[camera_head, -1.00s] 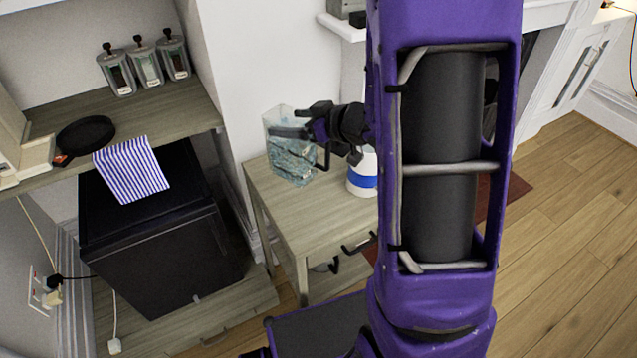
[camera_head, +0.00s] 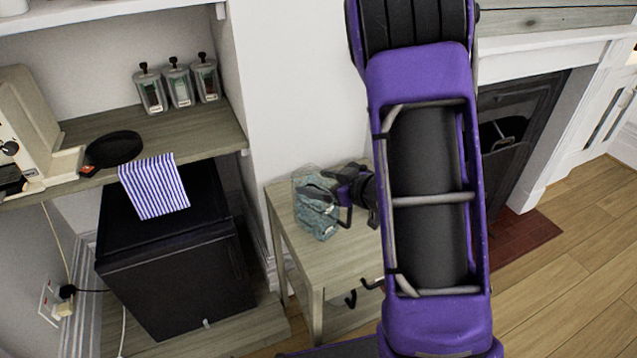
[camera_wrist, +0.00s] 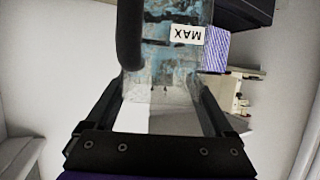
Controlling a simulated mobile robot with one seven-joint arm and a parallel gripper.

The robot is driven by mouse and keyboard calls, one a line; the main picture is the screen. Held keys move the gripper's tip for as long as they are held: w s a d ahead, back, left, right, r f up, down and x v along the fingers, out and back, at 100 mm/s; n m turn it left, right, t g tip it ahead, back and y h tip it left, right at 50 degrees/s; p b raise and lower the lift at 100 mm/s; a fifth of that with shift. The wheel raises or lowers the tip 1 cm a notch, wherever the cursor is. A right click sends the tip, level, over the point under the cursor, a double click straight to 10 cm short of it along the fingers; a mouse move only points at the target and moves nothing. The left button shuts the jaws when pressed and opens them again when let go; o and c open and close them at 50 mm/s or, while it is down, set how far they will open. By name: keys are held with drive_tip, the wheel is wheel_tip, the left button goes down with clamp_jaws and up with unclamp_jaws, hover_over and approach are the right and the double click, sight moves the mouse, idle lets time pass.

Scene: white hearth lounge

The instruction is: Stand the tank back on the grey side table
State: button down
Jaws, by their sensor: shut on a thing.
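The tank is a clear box with blue-grey patterning (camera_head: 317,217). It shows at the far left end of the grey side table (camera_head: 345,262). My gripper (camera_head: 328,193) comes from the right and is shut on the tank. In the wrist view the tank (camera_wrist: 180,58) lies between my two fingers (camera_wrist: 162,95), with its MAX label upside down and a dark curved bar at its left. I cannot tell whether the tank's base touches the table top. My arm hides the right part of the table.
A black fridge (camera_head: 180,270) stands left of the table, with a striped towel (camera_head: 155,186) hanging above it. The shelf (camera_head: 75,130) holds a black pan (camera_head: 114,149) and jars (camera_head: 178,84). The front of the table top is bare. A fireplace (camera_head: 520,120) stands at right.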

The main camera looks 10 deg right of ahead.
drive_tip(key=shift+f, duration=0.2)
unclamp_jaws()
drive_tip(key=shift+r, duration=0.1)
drive_tip(key=shift+r, duration=0.25)
drive_tip(key=p+v, duration=0.2)
drive_tip(key=v, duration=1)
drive_tip(key=shift+f, duration=0.15)
